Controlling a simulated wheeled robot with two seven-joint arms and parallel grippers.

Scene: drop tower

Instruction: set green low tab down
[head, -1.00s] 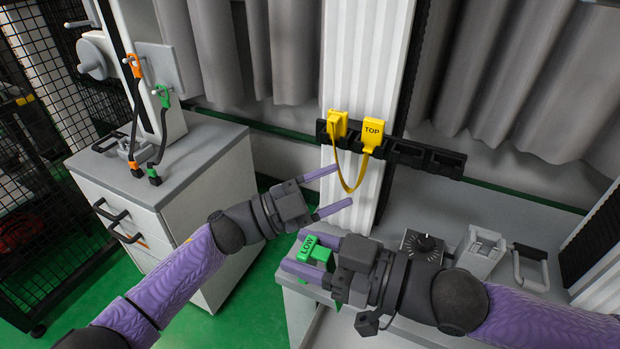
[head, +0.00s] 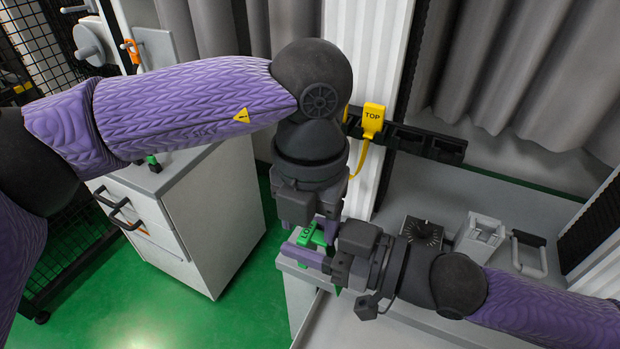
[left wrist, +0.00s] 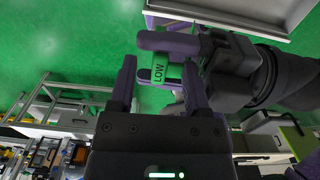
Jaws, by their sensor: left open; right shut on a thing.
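The green low tab (head: 307,238) is held by my right gripper (head: 308,252) above the near left corner of the grey bench. My right gripper comes in from the right and is shut on the tab. My left gripper (head: 312,226) is open and reaches down from above at the tab; its arm covers much of the head view's left side. In the left wrist view the tab (left wrist: 160,73), with its LOW label, sits between my left gripper's spread fingers, with my right gripper's fingers across it. Whether the left fingers touch it I cannot tell.
A yellow TOP tab (head: 372,120) with a yellow strap hangs at the black rail (head: 432,146) on the white column. A black dial (head: 424,231), a grey block (head: 481,235) and a handle (head: 530,254) are on the bench. A grey cabinet (head: 215,210) stands left.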

